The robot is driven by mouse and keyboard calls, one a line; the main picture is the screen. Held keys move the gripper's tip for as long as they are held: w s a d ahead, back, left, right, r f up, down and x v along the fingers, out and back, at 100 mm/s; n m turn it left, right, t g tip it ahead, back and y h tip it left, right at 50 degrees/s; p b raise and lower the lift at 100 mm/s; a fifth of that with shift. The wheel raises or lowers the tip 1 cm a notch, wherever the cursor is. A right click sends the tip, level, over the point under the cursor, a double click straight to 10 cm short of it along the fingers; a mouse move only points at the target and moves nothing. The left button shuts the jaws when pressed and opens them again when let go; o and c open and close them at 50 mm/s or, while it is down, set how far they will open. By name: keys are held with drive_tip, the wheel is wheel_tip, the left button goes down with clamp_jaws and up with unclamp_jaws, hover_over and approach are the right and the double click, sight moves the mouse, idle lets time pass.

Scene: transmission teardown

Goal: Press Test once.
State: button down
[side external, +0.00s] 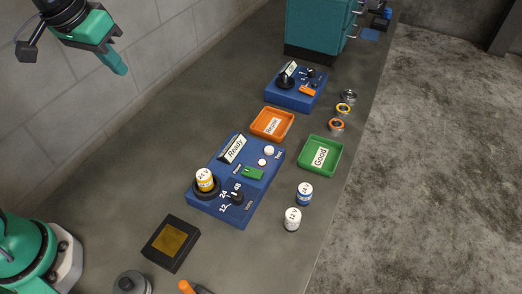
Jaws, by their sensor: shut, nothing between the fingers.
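The blue test station (222,212) sits mid-table with a tilted sign reading "Ready" (235,149). Two round white buttons are on its right part: a larger one (269,150) beside small lettering that seems to read "Test", and a smaller one (262,162) nearer. A yellow part marked "24 V" (205,183) stands upright in the station's black round socket. A black knob (237,198) sits among the marks 12, 24 and 48; its exact setting is hard to read. My gripper (120,69) is shut and empty, high at the upper left, well away from the station.
Beyond the station are an orange "Repair" tray (288,127), a second blue station (295,99) and a teal cabinet (315,25). To the right are a green "Good" tray (335,165), a blue-banded part (304,194) and a white one (292,219). A black box (160,253) lies nearer.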

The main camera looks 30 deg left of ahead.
drive_tip(key=w+d+g, duration=0.1)
drive_tip(key=w+d, duration=0.4)
drive_tip(key=w, duration=0.1)
drive_tip(key=g, duration=0.3)
hover_over(269, 149)
wheel_tip(269, 149, down, 10)
drive_tip(key=shift+s+r+y, duration=0.1)
drive_tip(key=shift+s+y, duration=0.2)
drive_tip(key=shift+s, duration=0.05)
drive_tip(key=f, duration=1.4)
drive_tip(key=shift+w, duration=0.25)
